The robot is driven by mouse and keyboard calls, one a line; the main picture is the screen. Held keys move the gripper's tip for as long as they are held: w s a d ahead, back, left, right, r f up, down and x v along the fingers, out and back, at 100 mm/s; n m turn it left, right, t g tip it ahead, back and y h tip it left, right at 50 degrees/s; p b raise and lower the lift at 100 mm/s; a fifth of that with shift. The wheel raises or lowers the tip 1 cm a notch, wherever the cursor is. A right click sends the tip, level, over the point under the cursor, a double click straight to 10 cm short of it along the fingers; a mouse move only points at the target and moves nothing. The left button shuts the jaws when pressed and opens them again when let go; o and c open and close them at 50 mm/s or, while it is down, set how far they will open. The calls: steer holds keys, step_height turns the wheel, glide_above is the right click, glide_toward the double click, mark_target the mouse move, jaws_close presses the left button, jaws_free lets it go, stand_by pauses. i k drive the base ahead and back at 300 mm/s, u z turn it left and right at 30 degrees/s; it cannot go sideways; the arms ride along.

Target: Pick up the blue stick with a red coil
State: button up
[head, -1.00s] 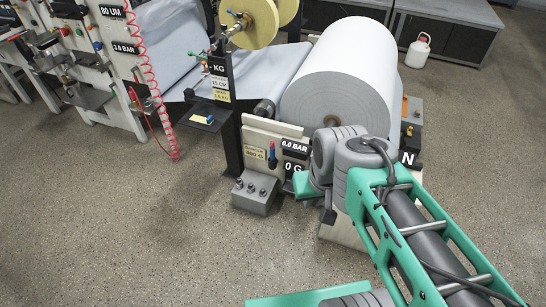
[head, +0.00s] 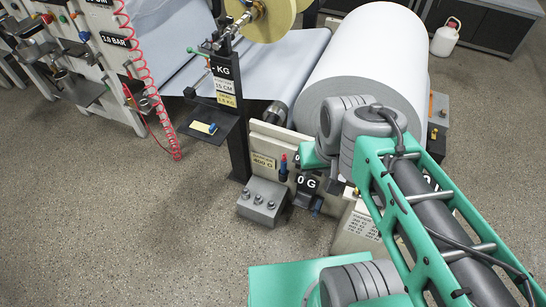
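A short upright blue stick with a red upper part (head: 283,168) stands at the front of the pale panel (head: 268,143), left of the "0 G" sign. It is small, and I cannot make out whether the red part is a coil. A long red coiled hose (head: 150,90) hangs from the machine at the left, apart from this stick. My green and grey arm fills the lower right, with its joints right of the stick. My gripper is not visible; I cannot see its fingers.
A large white paper roll (head: 365,75) stands behind my arm. A grey block with several knobs (head: 262,200) sits below the panel. A black post with a tray (head: 228,110) stands left of it. The floor (head: 130,240) is clear at the lower left.

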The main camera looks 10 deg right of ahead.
mark_target(284, 162)
steer(key=u, duration=0.55)
steer(key=i, duration=0.75)
steer(key=u, duration=1.05)
steer(key=i, duration=0.2)
steer(key=u, duration=0.1)
